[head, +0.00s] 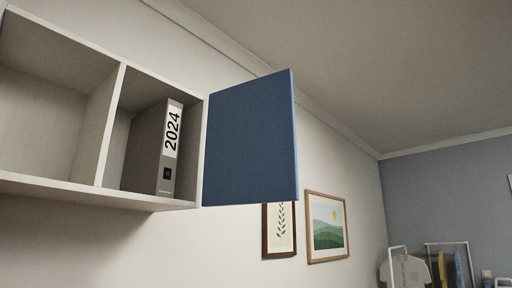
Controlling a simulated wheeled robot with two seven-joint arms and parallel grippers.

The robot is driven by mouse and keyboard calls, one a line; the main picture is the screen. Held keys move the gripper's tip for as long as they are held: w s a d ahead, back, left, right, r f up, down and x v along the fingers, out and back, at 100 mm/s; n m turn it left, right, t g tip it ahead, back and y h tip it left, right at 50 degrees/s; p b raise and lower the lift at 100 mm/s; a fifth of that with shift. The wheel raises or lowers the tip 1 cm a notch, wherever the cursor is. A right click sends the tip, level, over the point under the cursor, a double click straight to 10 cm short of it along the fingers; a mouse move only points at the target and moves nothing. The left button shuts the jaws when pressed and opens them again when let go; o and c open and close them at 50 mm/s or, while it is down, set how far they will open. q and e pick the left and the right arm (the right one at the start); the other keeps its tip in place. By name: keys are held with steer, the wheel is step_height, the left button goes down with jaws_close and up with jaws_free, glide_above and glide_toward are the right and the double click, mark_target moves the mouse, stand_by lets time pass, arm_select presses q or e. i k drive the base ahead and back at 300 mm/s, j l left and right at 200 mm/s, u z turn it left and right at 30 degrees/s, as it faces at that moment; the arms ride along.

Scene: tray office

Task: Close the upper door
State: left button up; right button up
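The upper door (251,141) is a flat blue panel. It stands open at the right end of a pale wall cabinet (110,192), swung out to the right from the cabinet's right side. The cabinet's front is open, with a compartment at the left and one at the right. A grey binder (166,150) marked 2024 stands upright in the right compartment, near the right side wall. Neither of my grippers shows in the head view.
Two framed pictures, a plant print (280,230) and a landscape (326,227), hang on the wall below and right of the door. A clothes rack (430,262) stands far off at lower right. The space in front of the cabinet looks clear.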

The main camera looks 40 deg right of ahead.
mark_target(251, 152)
steer(key=k+l+u, duration=0.1)
steer(key=l, duration=0.25)
steer(key=k+l, duration=0.1)
steer(key=l, duration=0.25)
steer(key=k+l+u, duration=0.15)
steer(key=l, duration=0.2)
steer(key=k+l+u, duration=0.1)
steer(key=l, duration=0.25)
steer(key=k+l, duration=0.15)
steer(key=l, duration=0.15)
steer(key=l+u, duration=0.15)
steer(key=l, duration=0.35)
steer(key=l+u, duration=0.15)
steer(key=l, duration=0.3)
steer(key=k+l+u, duration=0.15)
steer(key=l, duration=0.35)
steer(key=k+l+u, duration=0.15)
steer(key=l, duration=0.3)
steer(key=i+l, duration=0.1)
steer(key=l, duration=0.25)
steer(key=i+l+u, duration=0.15)
steer(key=l, duration=0.6)
